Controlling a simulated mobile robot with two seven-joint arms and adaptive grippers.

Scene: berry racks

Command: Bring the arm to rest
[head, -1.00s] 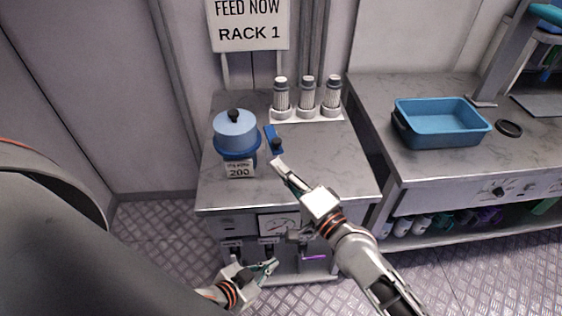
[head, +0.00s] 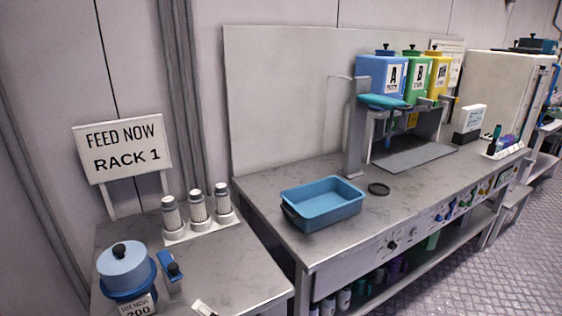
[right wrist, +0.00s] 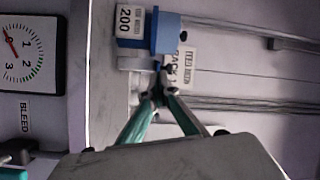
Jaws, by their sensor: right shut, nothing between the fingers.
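In the right wrist view, a blue body with the 200 label (right wrist: 130,20) shows beyond the fingertips. My left gripper is not in view.
Several grey-capped cylinders (head: 198,207) stand on a white base behind. The bench to the right holds a blue tray (head: 322,205), a black ring (head: 378,189) and labelled containers (head: 383,78). A gauge (right wrist: 27,55) shows in the wrist view.

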